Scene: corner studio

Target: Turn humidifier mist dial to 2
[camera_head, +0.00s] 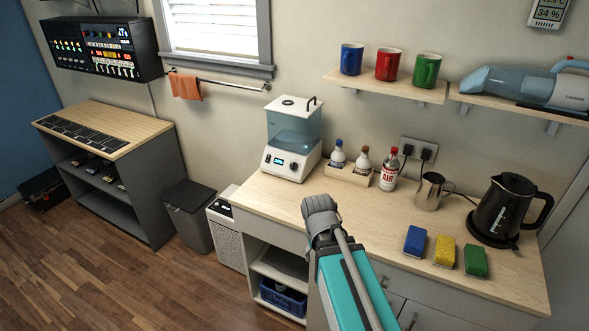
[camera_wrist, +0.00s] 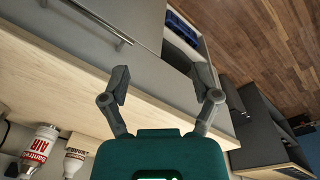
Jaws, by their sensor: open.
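The humidifier (camera_head: 291,137), with a white base and lid and a clear bluish tank, stands at the counter's left back. Its front has a small lit display (camera_head: 278,161) and a dark dial (camera_head: 294,166); the dial's setting is too small to read. My gripper (camera_head: 320,204) is in front of and to the right of the humidifier, apart from it. In the wrist view my gripper (camera_wrist: 162,82) is open and empty, its two fingers spread over the counter's front edge. The humidifier does not show in the wrist view.
The wooden counter (camera_head: 345,205) has free room in its middle. Two small bottles in a tray (camera_head: 348,176), an air can (camera_head: 388,170), a metal pitcher (camera_head: 431,192), a black kettle (camera_head: 507,210) and a yellow sponge (camera_head: 446,252) between blue and green ones stand to the right.

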